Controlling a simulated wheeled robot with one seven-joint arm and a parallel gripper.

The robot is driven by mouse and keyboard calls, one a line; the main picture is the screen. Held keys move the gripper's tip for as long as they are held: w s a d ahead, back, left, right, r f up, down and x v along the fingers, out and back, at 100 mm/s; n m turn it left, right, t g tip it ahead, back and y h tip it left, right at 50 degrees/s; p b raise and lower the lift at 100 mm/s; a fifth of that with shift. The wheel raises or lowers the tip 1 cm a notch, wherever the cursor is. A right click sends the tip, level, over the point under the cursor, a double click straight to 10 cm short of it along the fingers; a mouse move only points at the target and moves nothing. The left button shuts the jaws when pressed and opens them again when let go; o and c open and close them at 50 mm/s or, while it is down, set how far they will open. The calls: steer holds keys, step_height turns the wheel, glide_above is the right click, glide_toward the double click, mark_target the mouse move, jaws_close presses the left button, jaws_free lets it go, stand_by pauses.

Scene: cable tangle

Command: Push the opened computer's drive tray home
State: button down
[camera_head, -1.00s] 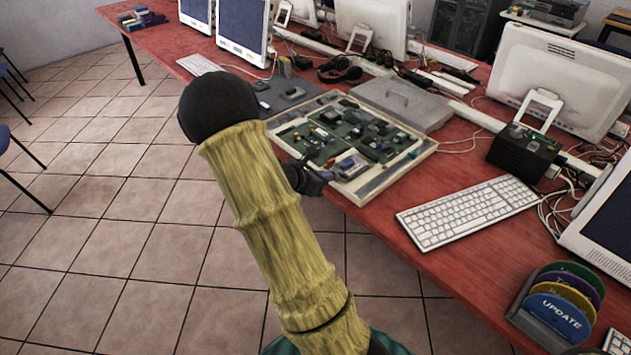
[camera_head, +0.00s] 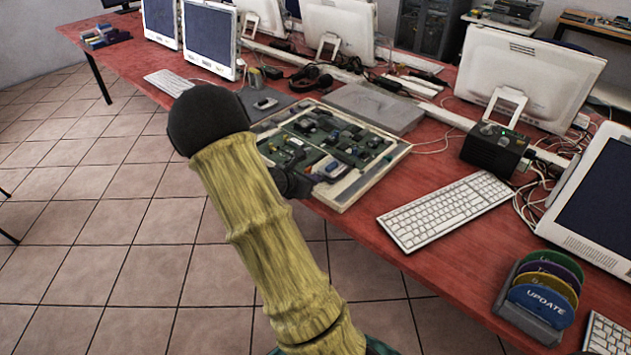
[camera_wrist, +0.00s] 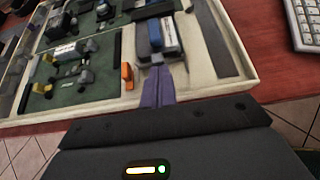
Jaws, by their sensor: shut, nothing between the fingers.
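The opened computer (camera_head: 352,194) is a shallow cream case with green boards, lying at the table's near edge. Its drive tray (camera_head: 327,168), with a blue and pale drive on it, is near the case's front side. The drive tray also shows at the top centre of the wrist view (camera_wrist: 165,38). My gripper (camera_wrist: 157,72) has its purple fingers shut and empty, with the tips at the near end of the drive tray. I cannot tell whether they touch it. In the head view my arm hides most of the gripper.
An orange piece (camera_wrist: 127,75) stands just left of my fingers. A grey cover panel (camera_head: 375,108) lies behind the computer. A white keyboard (camera_head: 445,210), a black box (camera_head: 495,148) and a disc holder (camera_head: 540,295) are to the right. Floor is open on the left.

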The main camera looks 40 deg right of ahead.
steer(key=shift+d+r, duration=0.2)
steer(key=shift+d, duration=0.1)
steer(key=a+f+p+v, duration=0.1)
steer(key=f+p+v, duration=0.1)
steer(key=v, duration=1.1)
steer(key=shift+s+a, duration=0.2)
steer(key=shift+a, duration=0.3)
